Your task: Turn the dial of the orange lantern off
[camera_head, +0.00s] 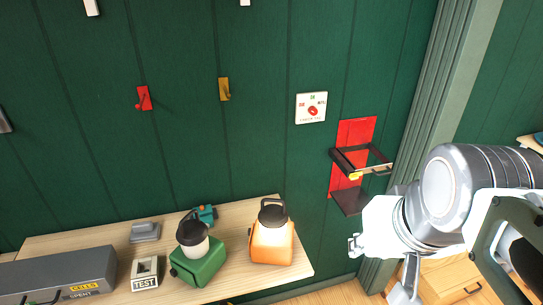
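The orange lantern (271,246) stands upright near the right end of the wooden table. It has a dark top with a carrying handle, and its pale upper part looks bright. I cannot make out its dial in this view. My arm comes in from the right, with a silver joint and white parts to the right of the lantern, apart from it. A small grey part of my arm hangs down at the lower edge. I cannot tell my gripper's fingers clearly, and nothing held shows.
A green lantern (203,258) stands left of the orange one. Further left are a TEST box (145,272) and a grey case (62,277).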

